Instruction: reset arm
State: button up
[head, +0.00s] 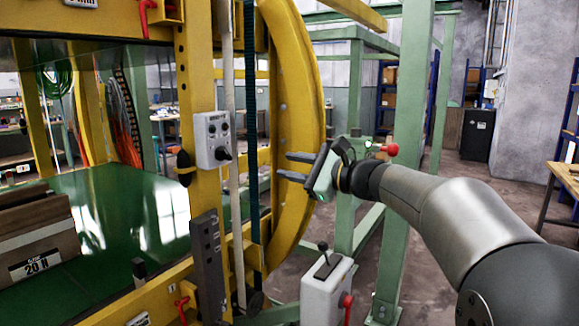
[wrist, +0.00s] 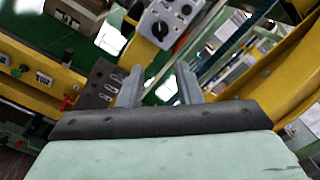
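My gripper (head: 290,167) is in the middle of the head view, in front of the yellow ring (head: 297,110), with its fingers pointing left. In the wrist view my gripper (wrist: 160,88) shows two grey fingers standing apart with nothing between them. A grey control box (head: 212,140) with a dark knob is fixed to the yellow post, to the left of the fingertips and apart from them. It also shows at the top of the wrist view (wrist: 165,25).
A grey joystick box (head: 325,290) with a red knob stands below my arm. A green post (head: 405,150) rises close behind my wrist. A dark switch panel (head: 207,265) is on the yellow frame. A box (head: 38,240) sits on the green surface at left. Floor shows at right.

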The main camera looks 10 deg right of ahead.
jog(key=s+a+f+n+g+h+p, duration=0.2)
jog(key=s+f+n+g+h+p, duration=0.15)
jog(key=s+f+p, duration=0.35)
jog(key=s+a+f+n+g+h+p, duration=0.25)
jog(key=s+f+n+g, duration=0.2)
jog(key=s, duration=0.45)
jog(key=s+d+f+n+g+h+p, duration=0.1)
jog(key=s+d+f+n+h+p, duration=0.2)
jog(key=s, duration=0.6)
jog(key=s+d+f+n+g+h+p, duration=0.2)
jog(key=s+d+f+n+h+p, duration=0.1)
jog(key=s+d+n, duration=0.4)
jog(key=s+f+h, duration=0.1)
jog(key=s, duration=0.2)
jog(key=shift+f+h, duration=0.2)
jog(key=shift+h, duration=0.2)
